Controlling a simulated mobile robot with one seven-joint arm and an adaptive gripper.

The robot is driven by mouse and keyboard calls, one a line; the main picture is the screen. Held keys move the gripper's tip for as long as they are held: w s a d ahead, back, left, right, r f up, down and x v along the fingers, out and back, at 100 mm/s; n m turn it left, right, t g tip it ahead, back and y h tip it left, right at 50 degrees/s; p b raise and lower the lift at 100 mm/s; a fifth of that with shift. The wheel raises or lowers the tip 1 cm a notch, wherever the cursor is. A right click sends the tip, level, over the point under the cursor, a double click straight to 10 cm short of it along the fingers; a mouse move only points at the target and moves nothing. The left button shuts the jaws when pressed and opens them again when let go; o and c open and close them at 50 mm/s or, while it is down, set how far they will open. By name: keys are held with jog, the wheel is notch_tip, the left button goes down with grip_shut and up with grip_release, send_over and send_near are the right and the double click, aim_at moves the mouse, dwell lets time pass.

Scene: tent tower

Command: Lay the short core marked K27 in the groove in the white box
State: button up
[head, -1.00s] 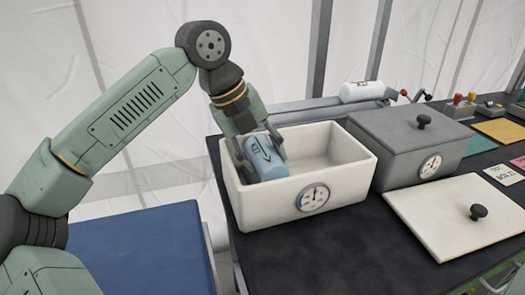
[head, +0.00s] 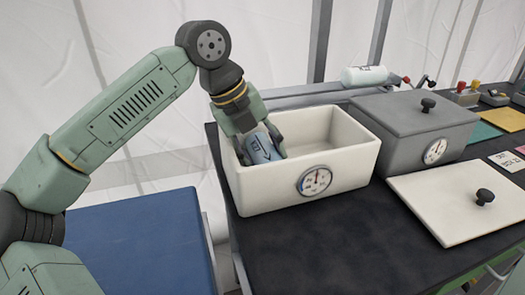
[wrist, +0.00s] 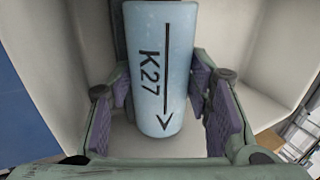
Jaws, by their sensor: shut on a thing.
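The short core marked K27 (head: 262,149) is a pale blue cylinder with a dark arrow. My gripper (head: 262,150) is shut on it, inside the left end of the white box (head: 280,193). The wrist view shows the core (wrist: 158,70) between the purple pads of my gripper (wrist: 167,105), with K27 and the arrow facing the camera. The core looks tilted, its lower part hidden by the box's front wall in the head view. The groove is not visible, and I cannot tell whether the core touches the box floor.
A closed grey box (head: 415,135) stands right of the white box. A white lid (head: 450,215) with a black knob lies on the dark table (head: 330,250). A white cylinder (head: 364,75) lies on a rail behind. A blue surface (head: 135,245) is at the lower left.

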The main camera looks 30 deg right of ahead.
jog(key=o, duration=1.5)
jog(key=shift+c, duration=0.2)
jog(key=v, duration=1.2)
jog(key=shift+s+d, duration=0.1)
